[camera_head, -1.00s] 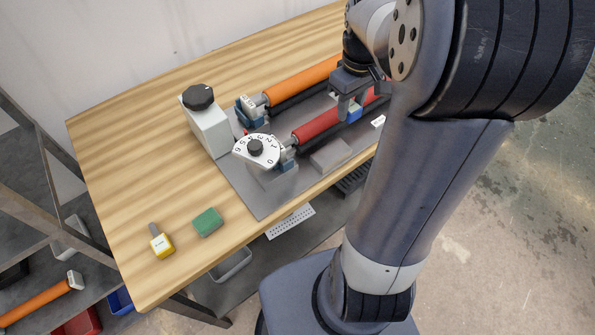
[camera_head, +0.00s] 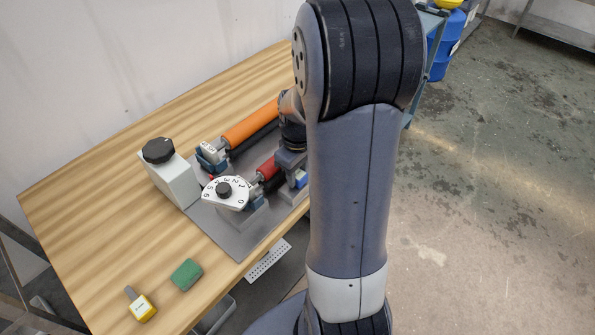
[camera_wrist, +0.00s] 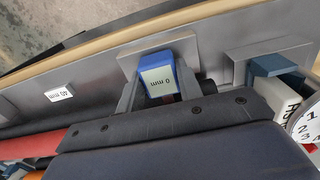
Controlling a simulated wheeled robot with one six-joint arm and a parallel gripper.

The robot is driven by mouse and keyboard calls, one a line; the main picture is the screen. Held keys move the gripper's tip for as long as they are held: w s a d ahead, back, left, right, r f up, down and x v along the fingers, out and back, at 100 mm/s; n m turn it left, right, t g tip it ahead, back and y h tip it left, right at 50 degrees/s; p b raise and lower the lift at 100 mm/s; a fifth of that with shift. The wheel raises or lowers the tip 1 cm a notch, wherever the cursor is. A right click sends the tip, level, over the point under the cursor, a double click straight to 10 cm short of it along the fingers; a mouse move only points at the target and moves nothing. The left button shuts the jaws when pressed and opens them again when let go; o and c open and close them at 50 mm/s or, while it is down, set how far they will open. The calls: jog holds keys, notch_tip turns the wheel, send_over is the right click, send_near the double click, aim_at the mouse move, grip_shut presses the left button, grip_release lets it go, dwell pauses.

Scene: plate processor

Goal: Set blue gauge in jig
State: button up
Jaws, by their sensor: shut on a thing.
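The blue gauge (camera_wrist: 162,80) has a pale face marked "0 mm". My gripper (camera_wrist: 158,95) is shut on it, with one finger on each side. In the head view the blue gauge (camera_head: 301,180) shows as a small patch beside my arm, under my gripper (camera_head: 291,166). A grey block (camera_wrist: 192,48), which looks like the jig, lies right at the gauge in the wrist view. The gauge overlaps it there. I cannot tell whether they touch or how deep the gauge sits. My arm hides much of this spot in the head view.
A red roller (camera_head: 267,168) and an orange roller (camera_head: 250,124) lie close by. A numbered dial (camera_head: 226,193) and a grey box with a black knob (camera_head: 172,178) stand left. Green (camera_head: 186,275) and yellow (camera_head: 142,306) blocks lie on the open wooden table (camera_head: 95,215).

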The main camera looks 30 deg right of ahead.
aim_at(298, 173)
jog(key=shift+f+b, duration=0.35)
jog(key=shift+f, duration=0.05)
jog(key=o, duration=1.1)
jog(key=shift+r, duration=0.1)
jog(key=shift+r+p, duration=0.45)
jog(key=shift+r, duration=0.15)
notch_tip(298, 173, up, 12)
jog(key=shift+f, duration=0.25)
jog(key=shift+f, duration=0.1)
